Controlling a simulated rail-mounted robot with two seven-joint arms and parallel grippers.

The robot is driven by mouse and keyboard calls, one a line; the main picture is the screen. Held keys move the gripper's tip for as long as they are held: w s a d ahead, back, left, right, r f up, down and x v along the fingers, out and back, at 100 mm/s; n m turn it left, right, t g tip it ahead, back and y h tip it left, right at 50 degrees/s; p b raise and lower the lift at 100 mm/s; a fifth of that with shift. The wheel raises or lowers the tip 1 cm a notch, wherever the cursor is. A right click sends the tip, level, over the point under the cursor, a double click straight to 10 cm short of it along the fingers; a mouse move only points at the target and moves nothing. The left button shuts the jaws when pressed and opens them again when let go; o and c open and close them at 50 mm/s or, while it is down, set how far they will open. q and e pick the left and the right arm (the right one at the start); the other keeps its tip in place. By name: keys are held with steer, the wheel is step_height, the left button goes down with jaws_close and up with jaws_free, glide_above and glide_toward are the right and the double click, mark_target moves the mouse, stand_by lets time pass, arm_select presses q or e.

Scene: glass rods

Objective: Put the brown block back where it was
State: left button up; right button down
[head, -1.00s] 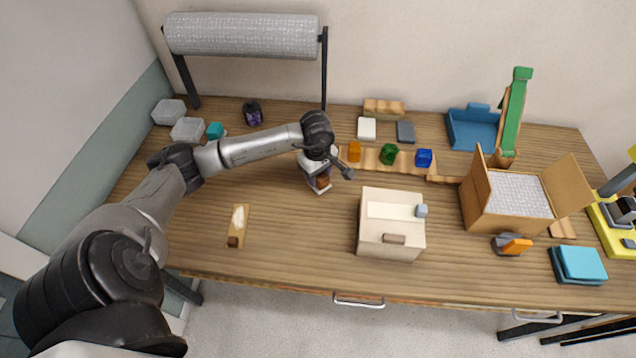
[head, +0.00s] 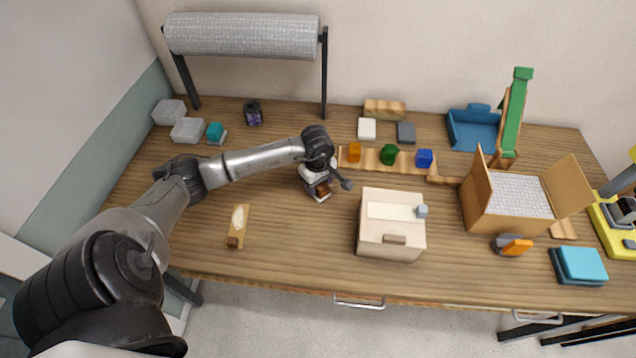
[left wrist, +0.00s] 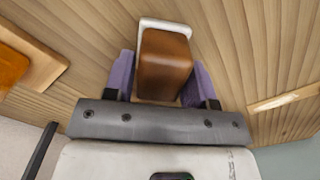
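The brown block (left wrist: 165,62) sits between the two purple fingers of my left gripper (left wrist: 162,80) in the left wrist view. The fingers lie close against its two sides, and my gripper looks shut on it. A white edge (left wrist: 163,24) shows just beyond the block, from a flat white piece that seems to be under it. In the head view the brown block (head: 322,190) shows low between the fingers, near the middle of the table (head: 290,240). I cannot tell exactly how its underside meets what is below. My right gripper is not in view.
A cream box (head: 385,248) stands to the right of my gripper. Behind it, orange (head: 354,152), green (head: 389,154) and blue (head: 424,158) pieces stand on a wooden strip. A small wooden board (head: 238,222) lies at left. An open carton (head: 485,215) stands further right.

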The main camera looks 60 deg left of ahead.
arm_select(q)
steer(key=shift+o, duration=1.4)
steer(key=shift+r, duration=0.1)
steer(key=shift+r+p, duration=0.25)
steer(key=shift+p, duration=0.05)
step_height(320, 180, up, 12)
steer(key=shift+f+b, duration=0.15)
steer(key=shift+b, duration=0.3)
steer(key=shift+a, duration=0.1)
